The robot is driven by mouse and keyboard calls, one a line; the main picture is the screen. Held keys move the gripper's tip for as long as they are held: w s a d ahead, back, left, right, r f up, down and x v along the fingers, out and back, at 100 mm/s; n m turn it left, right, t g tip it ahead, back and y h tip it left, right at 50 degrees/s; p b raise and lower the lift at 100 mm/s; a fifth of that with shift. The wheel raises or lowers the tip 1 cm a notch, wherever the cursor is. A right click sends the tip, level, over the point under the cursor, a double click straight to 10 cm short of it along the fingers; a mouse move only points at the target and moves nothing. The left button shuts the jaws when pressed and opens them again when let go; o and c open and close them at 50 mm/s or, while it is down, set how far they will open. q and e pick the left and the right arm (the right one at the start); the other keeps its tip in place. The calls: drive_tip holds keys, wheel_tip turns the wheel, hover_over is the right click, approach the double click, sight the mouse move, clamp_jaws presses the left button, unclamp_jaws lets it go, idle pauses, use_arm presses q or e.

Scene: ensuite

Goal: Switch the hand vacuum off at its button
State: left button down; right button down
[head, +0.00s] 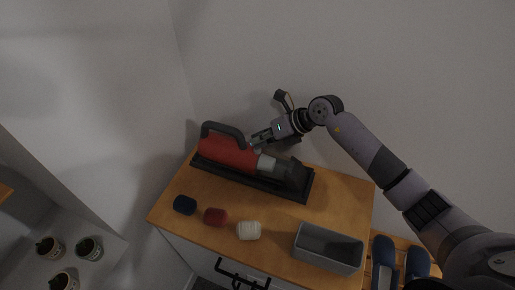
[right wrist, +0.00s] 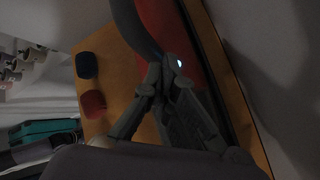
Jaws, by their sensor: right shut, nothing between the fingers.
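The hand vacuum (head: 226,152) has a red body, a dark looped handle and a grey-and-black nozzle. It lies in a black base (head: 240,179) at the back of a wooden cabinet top. My right gripper (head: 254,139) is shut and empty, with its fingertips close to the vacuum's body just right of the handle. In the right wrist view the shut fingertips (right wrist: 160,76) are beside the red vacuum body (right wrist: 160,22). A small white light (right wrist: 179,63) glows right by the fingertips. I cannot tell whether they touch, and no button shape is clear. My left gripper is not in view.
A dark blue roll (head: 185,204), a red roll (head: 215,216) and a white ribbed roll (head: 249,230) lie along the cabinet's front. A grey open bin (head: 328,248) stands at the front right. Blue slippers (head: 384,250) are beyond the right edge. Walls close off the back and left.

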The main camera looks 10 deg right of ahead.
drive_tip(key=shift+r+p, duration=0.75)
drive_tip(key=shift+r, duration=0.1)
wheel_tip(320, 180, up, 6)
drive_tip(key=p, duration=0.4)
idle(0.6)
